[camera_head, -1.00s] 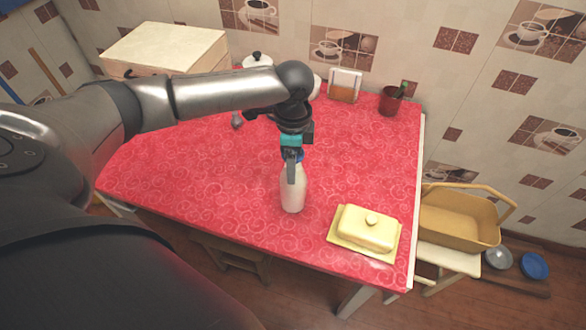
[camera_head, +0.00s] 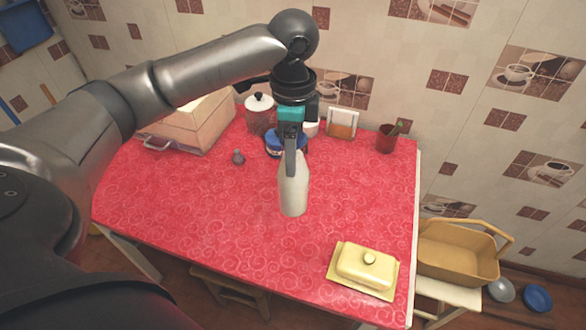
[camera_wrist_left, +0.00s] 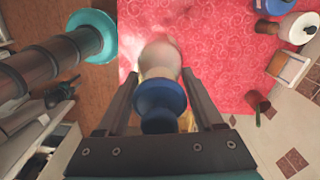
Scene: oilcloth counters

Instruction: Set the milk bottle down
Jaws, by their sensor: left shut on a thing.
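The milk bottle (camera_head: 294,196) is white with a blue cap, which shows in the left wrist view (camera_wrist_left: 160,96). My left gripper (camera_head: 291,168) points down and is shut on the bottle near its top. The bottle hangs upright, apparently above the red tabletop (camera_head: 210,210), with its base over the middle of the table. In the left wrist view the fingers stand on either side of the bottle, and its cap hides part of the body.
A yellow butter dish (camera_head: 366,267) stands at the front right corner. A wooden box (camera_head: 195,125), a lidded jar (camera_head: 260,115), a blue-lidded container (camera_head: 273,146), a napkin holder (camera_head: 341,123) and a dark red cup (camera_head: 386,139) stand along the back.

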